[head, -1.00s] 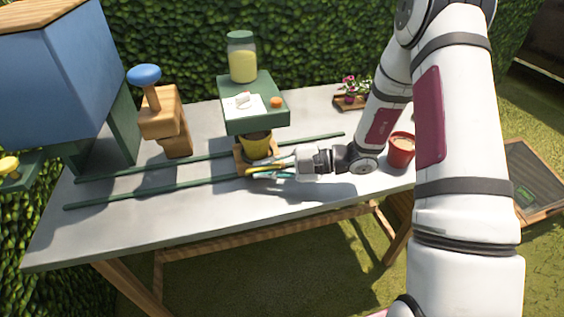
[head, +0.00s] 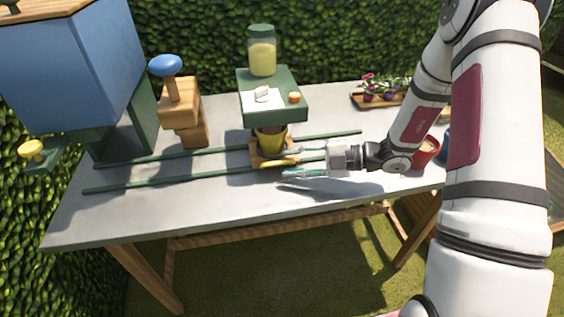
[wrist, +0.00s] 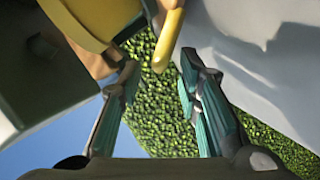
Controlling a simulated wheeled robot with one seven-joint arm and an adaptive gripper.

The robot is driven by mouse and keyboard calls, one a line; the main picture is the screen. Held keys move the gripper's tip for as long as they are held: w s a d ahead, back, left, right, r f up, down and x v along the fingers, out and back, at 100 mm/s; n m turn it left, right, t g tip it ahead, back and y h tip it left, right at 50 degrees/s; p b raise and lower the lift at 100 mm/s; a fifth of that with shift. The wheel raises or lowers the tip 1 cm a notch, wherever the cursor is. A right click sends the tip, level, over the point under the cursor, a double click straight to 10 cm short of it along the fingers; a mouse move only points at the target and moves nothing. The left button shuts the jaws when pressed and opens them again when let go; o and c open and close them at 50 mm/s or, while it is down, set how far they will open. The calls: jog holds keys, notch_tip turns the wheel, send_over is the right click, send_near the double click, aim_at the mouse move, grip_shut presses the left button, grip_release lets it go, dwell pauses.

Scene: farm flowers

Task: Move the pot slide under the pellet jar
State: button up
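The pot slide is a wooden carriage (head: 257,158) on two green rails, holding a yellow pot (head: 270,138) with a yellow handle (head: 278,163) on its right side. The handle also shows in the wrist view (wrist: 168,40). The pellet jar (head: 262,56), clear with yellow contents and a green lid, stands upright on a green raised shelf (head: 272,110). In the head view, the pot shows just below this shelf, its top partly hidden. My gripper (head: 297,165) is open and empty, to the right of the handle; in the wrist view the handle lies ahead between the fingertips (wrist: 158,75).
A blue hopper (head: 75,70) and a wooden block with a blue knob (head: 165,64) stand to the left. A red pot (head: 427,152) is close behind my wrist. A flower tray (head: 365,100) sits at the back right. The table's front strip (head: 190,210) is clear.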

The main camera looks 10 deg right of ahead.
jog(key=v, duration=0.8)
jog(key=shift+d, duration=0.15)
jog(key=s+a+r+n+g+h+p, duration=0.2)
jog(key=s+a+r+n+g+h, duration=0.15)
jog(key=s+r+n, duration=0.6)
jog(key=s+a+r+n+g+h+p, duration=0.2)
jog(key=s+a+r+n+g, duration=0.25)
jog(key=n, duration=0.85)
jog(key=s+d+r+n+t+h+p, duration=0.2)
jog(key=s+r+n, duration=0.4)
jog(key=n, duration=0.6)
jog(key=s+d+r+n+t+h+p, duration=0.2)
jog(key=s+r+n+h, duration=0.5)
jog(key=n, duration=0.5)
jog(key=s+d+t, duration=0.1)
jog(key=t, duration=0.1)
jog(key=shift+d+t, duration=0.35)
jog(key=shift+t, duration=0.05)
